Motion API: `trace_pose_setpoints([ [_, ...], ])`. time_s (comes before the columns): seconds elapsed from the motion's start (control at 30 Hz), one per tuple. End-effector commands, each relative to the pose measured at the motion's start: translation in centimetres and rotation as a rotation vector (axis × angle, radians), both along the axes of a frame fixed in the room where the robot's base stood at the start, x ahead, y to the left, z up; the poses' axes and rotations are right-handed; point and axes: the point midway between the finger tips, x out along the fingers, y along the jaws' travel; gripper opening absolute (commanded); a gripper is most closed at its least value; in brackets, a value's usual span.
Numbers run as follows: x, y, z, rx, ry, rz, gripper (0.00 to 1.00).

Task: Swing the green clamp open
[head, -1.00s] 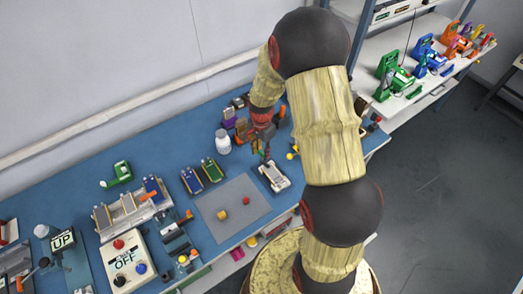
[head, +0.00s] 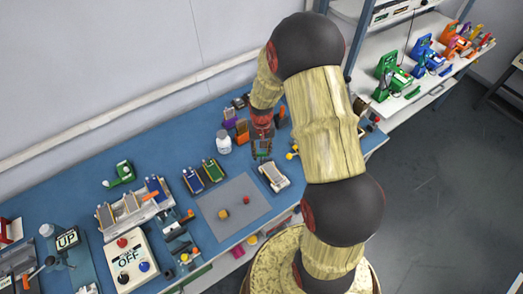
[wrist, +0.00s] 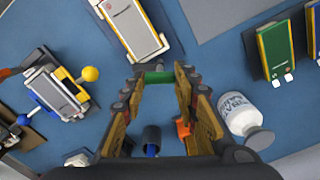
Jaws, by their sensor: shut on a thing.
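My gripper (wrist: 158,80) is shut on a small green piece (wrist: 159,77), which spans the gap between its fingertips in the wrist view. I cannot tell whether this piece belongs to the green clamp. In the head view my gripper (head: 262,152) is over the blue bench, just behind a grey-white device (head: 274,176). The same device (wrist: 131,25) lies beyond the fingertips in the wrist view. A green item with a white round end (head: 119,173) sits at the back left of the bench, apart from my gripper.
A device with yellow and blue knobs (wrist: 57,90) is left of the fingers in the wrist view. A white bottle (wrist: 243,115) is close on the right. Two flat cells (head: 203,175) lie by a grey mat (head: 230,207). Green, blue and orange machines (head: 392,76) stand on the shelf.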

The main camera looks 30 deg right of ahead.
Motion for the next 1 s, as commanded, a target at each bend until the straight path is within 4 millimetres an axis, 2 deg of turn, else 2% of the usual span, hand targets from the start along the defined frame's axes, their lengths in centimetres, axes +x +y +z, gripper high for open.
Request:
trace_pose_setpoints([
  [0.5,0.01,0.00,0.04,0.000,0.000,0.389,0.05],
  [1.0,0.04,-0.01,0.02,0.000,-0.001,0.495,0.05],
])
